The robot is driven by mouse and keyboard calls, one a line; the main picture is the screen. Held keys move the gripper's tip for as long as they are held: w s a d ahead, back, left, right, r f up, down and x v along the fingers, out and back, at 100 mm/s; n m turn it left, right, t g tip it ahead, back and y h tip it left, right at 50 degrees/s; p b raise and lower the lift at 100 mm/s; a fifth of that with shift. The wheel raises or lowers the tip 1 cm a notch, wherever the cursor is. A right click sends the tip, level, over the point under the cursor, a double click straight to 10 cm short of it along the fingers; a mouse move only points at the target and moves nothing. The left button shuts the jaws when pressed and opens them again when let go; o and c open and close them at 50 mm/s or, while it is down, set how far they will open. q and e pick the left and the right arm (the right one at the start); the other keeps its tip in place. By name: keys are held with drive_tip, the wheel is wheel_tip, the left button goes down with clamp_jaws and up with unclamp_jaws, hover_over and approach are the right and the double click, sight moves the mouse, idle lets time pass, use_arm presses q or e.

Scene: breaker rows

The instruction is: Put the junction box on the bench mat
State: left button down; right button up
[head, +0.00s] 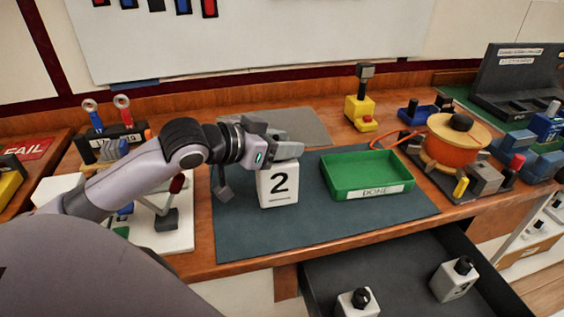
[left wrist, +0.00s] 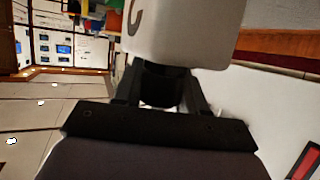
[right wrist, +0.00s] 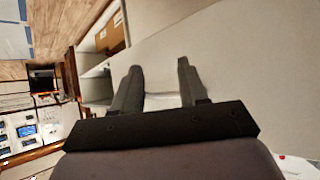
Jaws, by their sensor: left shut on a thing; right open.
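A white junction box (head: 279,187) marked "2" is at my left gripper (head: 272,150), over the left part of the dark bench mat (head: 300,234). My left gripper is shut on the upper part of the box. In the left wrist view the white box (left wrist: 185,35) sits at the fingertips. The box is upright; I cannot tell whether its base touches the mat. My right gripper (right wrist: 160,85) is open and empty in the right wrist view, and it does not show in the head view.
A green tray (head: 372,193) labelled "DONE" stands on the mat's right part. Below, an open drawer (head: 400,262) holds two more white boxes with black knobs. An orange winder (head: 456,143) and a yellow device (head: 361,108) stand at the right and back. The mat's front middle is clear.

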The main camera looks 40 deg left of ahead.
use_arm(q)
drive_tip(key=shift+f+b, duration=1.6)
drive_tip(key=shift+b, duration=0.15)
drive_tip(key=shift+f+b, duration=0.3)
drive_tip(key=shift+b, duration=0.1)
drive_tip(key=shift+r, duration=0.1)
drive_tip(key=c, duration=0.6)
unclamp_jaws()
